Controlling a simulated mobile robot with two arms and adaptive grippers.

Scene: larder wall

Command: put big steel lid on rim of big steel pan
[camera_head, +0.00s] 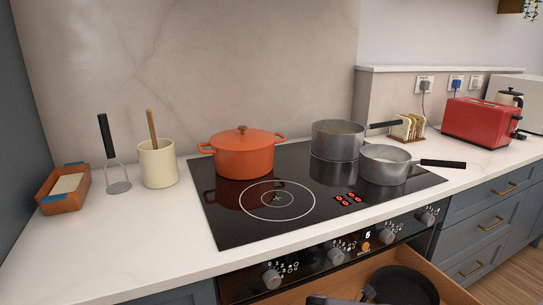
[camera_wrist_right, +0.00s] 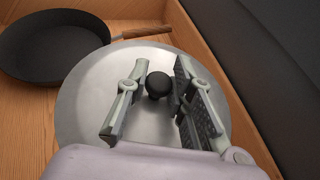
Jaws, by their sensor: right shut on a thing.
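The big steel pan (camera_head: 337,142) stands at the back right of the black hob, open at the top, its dark handle pointing right. The big steel lid (camera_wrist_right: 84,105) is a round, shiny disc with a black knob (camera_wrist_right: 158,85), seen in the right wrist view inside the wooden drawer. My right gripper (camera_wrist_right: 160,76) has its fingers on either side of the knob and is shut on it. The lid cannot be made out in the head view, where only a dark part of my right arm shows at the bottom edge. My left gripper is not in view.
A smaller steel pan (camera_head: 384,166) stands just in front of the big one. An orange lidded pot (camera_head: 243,158) is at the back left of the hob (camera_head: 225,225). The open drawer (camera_wrist_right: 30,130) also holds a black frying pan (camera_wrist_right: 50,48). The hob's front left is clear.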

